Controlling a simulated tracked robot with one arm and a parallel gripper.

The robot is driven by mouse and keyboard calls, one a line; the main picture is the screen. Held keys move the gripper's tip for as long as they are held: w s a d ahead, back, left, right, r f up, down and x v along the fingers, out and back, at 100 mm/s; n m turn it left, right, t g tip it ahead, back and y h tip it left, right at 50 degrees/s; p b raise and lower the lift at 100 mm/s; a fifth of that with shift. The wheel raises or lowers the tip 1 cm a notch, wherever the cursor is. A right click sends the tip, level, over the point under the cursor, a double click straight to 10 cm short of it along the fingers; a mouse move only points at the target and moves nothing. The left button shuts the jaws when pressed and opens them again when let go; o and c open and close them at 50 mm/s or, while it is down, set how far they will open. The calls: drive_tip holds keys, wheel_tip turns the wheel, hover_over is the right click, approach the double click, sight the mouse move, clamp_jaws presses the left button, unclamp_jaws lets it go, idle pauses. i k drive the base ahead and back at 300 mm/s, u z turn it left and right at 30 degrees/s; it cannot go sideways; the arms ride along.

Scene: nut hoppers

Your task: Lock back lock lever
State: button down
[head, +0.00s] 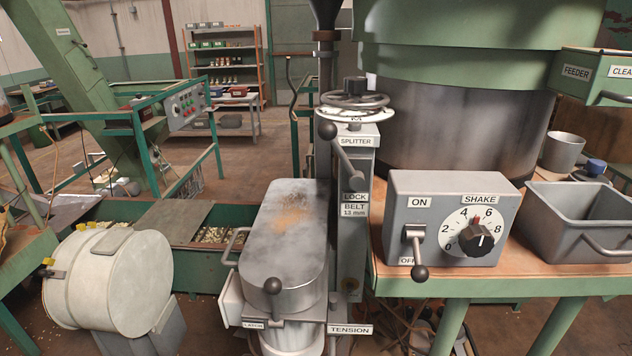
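The lock lever (343,154) is a grey rod with a black ball knob at its upper left end. It slants from the knob down to the right, across the front of the grey splitter column (363,157). A LOCK label (355,197) is just below the lever's lower end, and a BELT 13 mm label sits under that. A handwheel (356,103) with a black knob is on top of the column. My gripper is not in view. Nothing is seen touching the lever.
A dusty metal housing (282,232) with a ball-ended latch lever (272,287) stands left of the column. The ON/OFF shake box (444,220) is close on the right, by a grey bin (582,222). A large green-topped drum (450,110) rises behind.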

sight(327, 130)
drive_tip(key=u, duration=0.2)
drive_tip(key=i, duration=0.95)
drive_tip(key=u, duration=0.35)
